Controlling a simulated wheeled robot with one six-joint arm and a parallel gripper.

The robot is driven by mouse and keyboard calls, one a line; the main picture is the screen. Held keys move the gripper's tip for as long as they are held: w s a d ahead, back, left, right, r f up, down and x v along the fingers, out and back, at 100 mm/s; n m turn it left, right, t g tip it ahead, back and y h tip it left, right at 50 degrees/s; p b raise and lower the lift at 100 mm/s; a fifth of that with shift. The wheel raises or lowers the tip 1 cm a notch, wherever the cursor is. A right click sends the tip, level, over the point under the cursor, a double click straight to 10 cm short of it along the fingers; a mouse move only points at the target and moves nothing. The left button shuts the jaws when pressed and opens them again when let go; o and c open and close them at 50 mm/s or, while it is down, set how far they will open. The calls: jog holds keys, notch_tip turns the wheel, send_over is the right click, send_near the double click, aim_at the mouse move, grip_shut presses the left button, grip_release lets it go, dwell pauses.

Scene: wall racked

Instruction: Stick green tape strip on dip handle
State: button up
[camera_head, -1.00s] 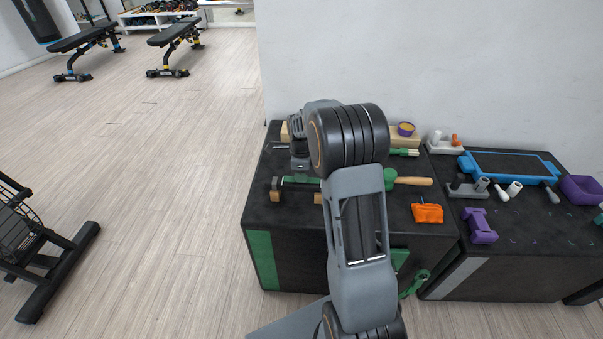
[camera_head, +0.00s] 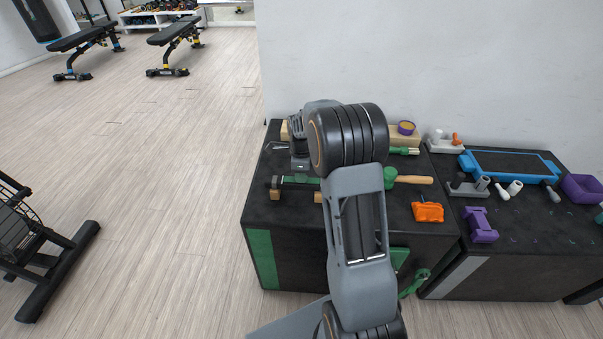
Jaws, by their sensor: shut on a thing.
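My gripper (camera_head: 299,168) points down over the left part of the near black box top, at the green tape strip (camera_head: 301,181). It appears shut on this strip, though the fingertips are small and partly hidden. The strip lies along the dip handle, a bar whose dark left end (camera_head: 275,182) shows beside the strip. The handle rests across wooden blocks (camera_head: 275,195). My arm hides the handle's right part. I cannot tell whether the strip is pressed flat on it.
An orange item (camera_head: 427,212), a wooden-handled green tool (camera_head: 412,180) and a tape roll (camera_head: 406,128) lie right of my arm. The second black box holds a blue-framed tray (camera_head: 510,166) and a purple dumbbell-shaped piece (camera_head: 480,226).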

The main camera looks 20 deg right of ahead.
jog(key=o, duration=1)
jog(key=shift+r, duration=0.15)
notch_tip(320, 180, up, 14)
jog(key=p, duration=0.3)
jog(key=shift+f, duration=0.2)
